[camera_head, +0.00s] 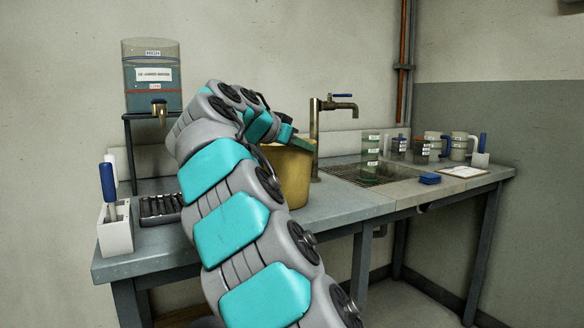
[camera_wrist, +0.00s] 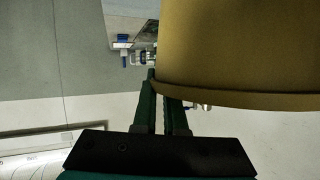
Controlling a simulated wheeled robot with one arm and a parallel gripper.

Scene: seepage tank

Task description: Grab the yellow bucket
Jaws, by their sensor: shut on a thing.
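The yellow bucket (camera_head: 292,178) stands upright on the grey bench, partly hidden behind my arm. My gripper (camera_head: 298,142) is at the bucket's top rim. In the wrist view, the bucket (camera_wrist: 235,50) fills the upper right, with its rim edge running across the frame. My gripper (camera_wrist: 160,90) has its two dark green fingers close together at the left end of that rim. It is shut on the bucket's rim; the fingertips are partly hidden by the bucket wall.
A brass tap (camera_head: 316,130) rises just right of the bucket, beside a sink with a grate (camera_head: 365,175). A water tank (camera_head: 152,90) on a stand is at the left. A white holder (camera_head: 115,236) stands front left.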

